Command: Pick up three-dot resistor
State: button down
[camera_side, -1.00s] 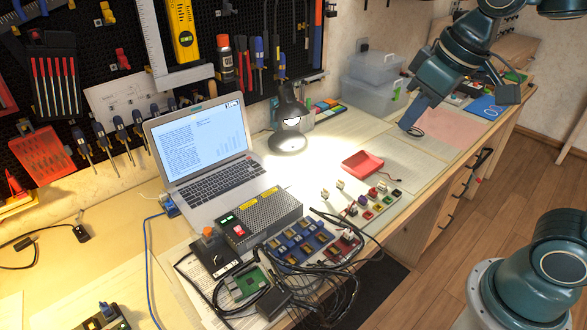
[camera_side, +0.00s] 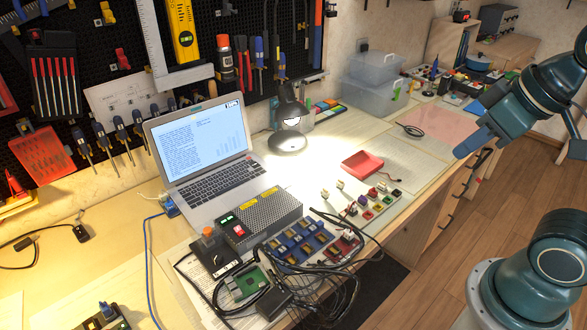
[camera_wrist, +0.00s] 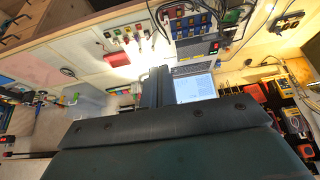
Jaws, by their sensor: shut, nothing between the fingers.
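Several small coloured block-shaped components stand in rows on a white board (camera_side: 352,222) on the bench in the side view. One of them is a red component (camera_side: 372,193). They are too small for me to make out dots, so I cannot tell which is the three-dot resistor. The wrist view shows the component group (camera_wrist: 127,33) near the top. My gripper (camera_side: 460,153) is shut and empty, high at the right near the bench's front edge, away from the components. Its dark fingers also show in the wrist view (camera_wrist: 160,78).
An empty-looking red tray (camera_side: 362,163) lies behind the components. Blue modules (camera_side: 300,240) and tangled black cables (camera_side: 345,285) lie in front and left. A power supply (camera_side: 262,217), a laptop (camera_side: 205,160) and a lit lamp (camera_side: 289,138) stand farther left. Clear boxes (camera_side: 372,92) stand behind.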

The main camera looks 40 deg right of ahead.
dwell(0.4)
jog(key=c, duration=1.1)
grip_release()
jog(key=shift+w, duration=0.1)
